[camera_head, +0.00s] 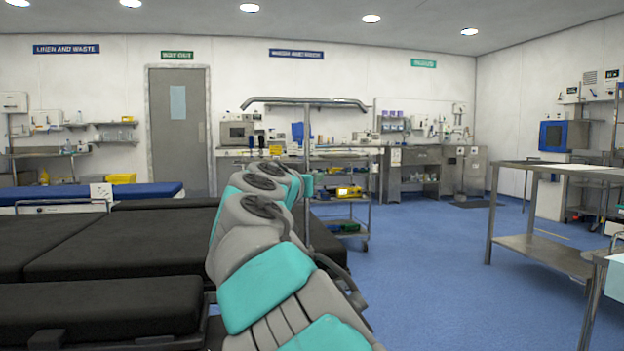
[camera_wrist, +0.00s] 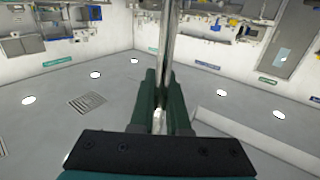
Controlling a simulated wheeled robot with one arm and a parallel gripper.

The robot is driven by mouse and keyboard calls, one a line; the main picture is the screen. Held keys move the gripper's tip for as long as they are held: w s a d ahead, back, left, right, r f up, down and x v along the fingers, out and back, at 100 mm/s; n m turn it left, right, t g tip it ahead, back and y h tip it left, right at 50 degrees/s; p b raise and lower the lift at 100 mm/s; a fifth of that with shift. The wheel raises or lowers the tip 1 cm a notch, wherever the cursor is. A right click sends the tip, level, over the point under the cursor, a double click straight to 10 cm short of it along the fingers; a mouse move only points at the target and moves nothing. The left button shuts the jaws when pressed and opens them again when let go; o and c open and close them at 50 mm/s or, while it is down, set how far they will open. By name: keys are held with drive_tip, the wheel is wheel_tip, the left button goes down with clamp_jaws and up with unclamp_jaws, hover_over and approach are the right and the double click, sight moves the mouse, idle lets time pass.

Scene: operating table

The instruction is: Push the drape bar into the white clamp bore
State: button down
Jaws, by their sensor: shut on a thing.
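The drape bar (camera_head: 306,140) is a grey metal post with a long crosspiece, bent down at its ends, across the top. It stands about upright in the head view. My gripper (camera_wrist: 161,92) is shut on its post; the bar also shows between the dark green fingers in the wrist view (camera_wrist: 171,35). In the head view my arm hides most of the gripper. The post's lower part runs down behind my arm, and its lower end is hidden. I cannot make out the white clamp or its bore for certain in either view.
Black operating table pads (camera_head: 110,250) lie left of my arm. A blue-topped table (camera_head: 150,190) stands behind them. A steel trolley (camera_head: 350,210) stands beyond the bar, and a steel table (camera_head: 540,240) stands at right. Blue floor (camera_head: 430,270) between is clear.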

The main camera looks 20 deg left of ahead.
drive_tip(key=shift+f+b, duration=1.6)
drive_tip(key=shift+b, duration=0.25)
drive_tip(key=c, duration=0.8)
unclamp_jaws()
drive_tip(key=shift+r, duration=0.1)
drive_tip(key=shift+s+a, duration=0.15)
drive_tip(key=shift+s, duration=3.75)
